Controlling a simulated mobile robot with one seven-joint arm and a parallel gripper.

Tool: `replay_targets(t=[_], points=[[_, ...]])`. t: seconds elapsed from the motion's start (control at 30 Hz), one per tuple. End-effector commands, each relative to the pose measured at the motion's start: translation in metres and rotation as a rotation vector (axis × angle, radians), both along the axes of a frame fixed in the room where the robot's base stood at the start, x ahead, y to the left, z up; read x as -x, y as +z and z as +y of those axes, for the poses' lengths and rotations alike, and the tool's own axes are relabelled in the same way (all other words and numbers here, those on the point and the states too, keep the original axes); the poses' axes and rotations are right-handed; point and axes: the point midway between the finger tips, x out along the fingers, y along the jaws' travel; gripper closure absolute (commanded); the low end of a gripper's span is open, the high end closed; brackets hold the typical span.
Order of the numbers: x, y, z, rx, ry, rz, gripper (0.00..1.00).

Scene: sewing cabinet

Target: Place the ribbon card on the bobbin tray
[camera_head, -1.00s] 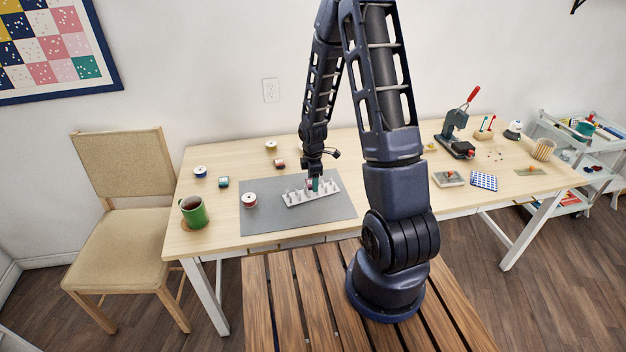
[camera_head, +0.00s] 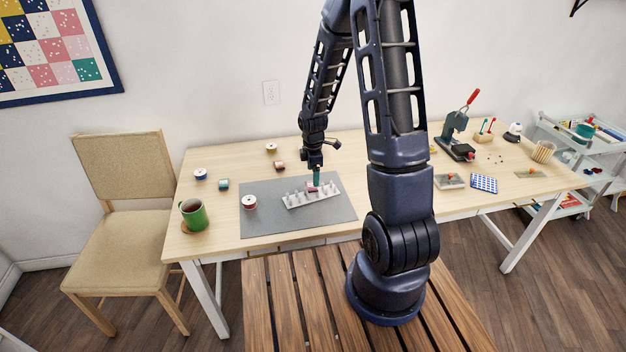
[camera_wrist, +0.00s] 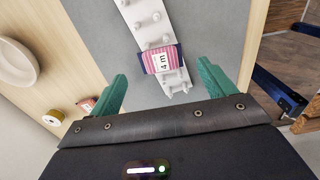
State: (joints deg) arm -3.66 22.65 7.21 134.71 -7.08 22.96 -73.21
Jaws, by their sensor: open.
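The ribbon card (camera_head: 312,190) is pink and striped with a white "4 m" label, clear in the wrist view (camera_wrist: 162,60). It lies across the pegged white bobbin tray (camera_head: 292,203), towards one end, among the pegs. The tray runs diagonally in the wrist view (camera_wrist: 134,17). My gripper (camera_head: 316,178) has green fingers and is just above the card. In the wrist view my gripper (camera_wrist: 163,73) is open, with a finger on each side and clear space between them and the card. It holds nothing.
The tray stands on a grey mat (camera_head: 270,224). A red spool (camera_head: 249,202) is at the mat's left edge, and a green mug (camera_head: 194,214) is further left. Other spools lie behind. A press (camera_head: 457,138) and small items fill the table's right side.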

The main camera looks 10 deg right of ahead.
Motion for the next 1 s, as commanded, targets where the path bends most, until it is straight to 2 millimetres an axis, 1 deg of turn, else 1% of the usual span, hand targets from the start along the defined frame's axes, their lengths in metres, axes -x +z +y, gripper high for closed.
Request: replay_targets(t=[0.03,0.1,0.33,0.5,0.67,0.73,0.87,1.0], points=[[-0.001,0.009,-0.001,0.0,-0.002,-0.004,0.18],[-0.001,0.02,-0.001,0.0,-0.002,-0.004,0.18],[-0.001,0.052,-0.001,0.0,-0.001,-0.003,0.18],[0.0,0.068,0.0,0.0,0.0,-0.002,0.18],[0.0,0.077,-0.001,0.001,-0.01,-0.005,0.18],[0.002,0.085,-0.003,0.003,-0.036,-0.013,0.18],[0.01,0.112,-0.011,0.009,-0.134,-0.042,0.18],[0.024,0.149,-0.022,0.01,-0.284,-0.084,0.18]])
